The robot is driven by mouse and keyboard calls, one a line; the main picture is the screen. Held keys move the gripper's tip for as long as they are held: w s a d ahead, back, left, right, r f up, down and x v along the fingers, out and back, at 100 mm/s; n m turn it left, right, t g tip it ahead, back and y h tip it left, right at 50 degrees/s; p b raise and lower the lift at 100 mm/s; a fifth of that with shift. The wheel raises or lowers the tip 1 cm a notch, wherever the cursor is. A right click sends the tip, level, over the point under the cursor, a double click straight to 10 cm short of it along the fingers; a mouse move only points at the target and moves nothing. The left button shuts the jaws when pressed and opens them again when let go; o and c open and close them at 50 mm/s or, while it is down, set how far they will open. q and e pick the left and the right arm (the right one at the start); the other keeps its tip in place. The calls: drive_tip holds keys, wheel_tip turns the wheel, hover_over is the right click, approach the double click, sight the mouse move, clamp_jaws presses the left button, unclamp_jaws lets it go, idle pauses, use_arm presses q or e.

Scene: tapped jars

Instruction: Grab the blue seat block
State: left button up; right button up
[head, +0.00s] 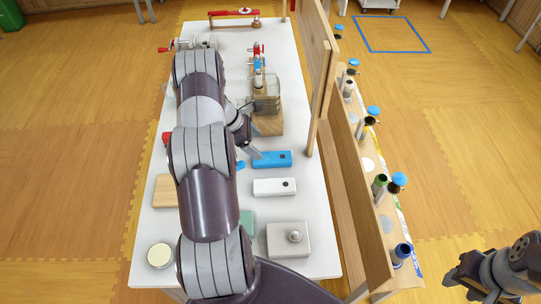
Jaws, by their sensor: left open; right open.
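A blue block (272,159) with a dark round spot near its right end lies on the white table (310,205), right of my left arm. I take it to be the blue seat block. My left gripper (249,152) is open, at the block's left end. Its lower parts are partly hidden behind my arm, and I cannot tell whether a finger touches the block. My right gripper (458,283) is open and empty at the lower right, off the table.
A white block (273,187) of like shape lies just nearer. A grey block with a knob (288,239) stands near the front. A wooden stand with a clear jar (266,104) is just beyond the blue block. A tall wooden panel (329,80) borders the table's right side.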

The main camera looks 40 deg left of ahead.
sight(271, 157)
use_arm(q)
drive_tip(key=w+d+f, duration=0.1)
drive_tip(key=w+f, duration=0.1)
drive_tip(key=shift+d+f, duration=0.35)
drive_tip(key=p+x, duration=0.1)
drive_tip(key=x, duration=0.2)
drive_tip(key=p+x, duration=0.1)
drive_tip(key=shift+s+d+f+p, duration=0.1)
drive_tip(key=shift+s+f+p, duration=0.15)
drive_tip(key=shift+f+p, duration=0.15)
drive_tip(key=shift+w+d+f, duration=0.2)
drive_tip(key=shift+w+f, duration=0.05)
drive_tip(key=shift+f, duration=0.05)
drive_tip(key=shift+s+a, duration=0.1)
drive_tip(key=c, duration=1.2)
use_arm(e)
drive_tip(key=r, duration=0.1)
drive_tip(key=w+r, duration=0.1)
drive_tip(key=shift+r, duration=0.35)
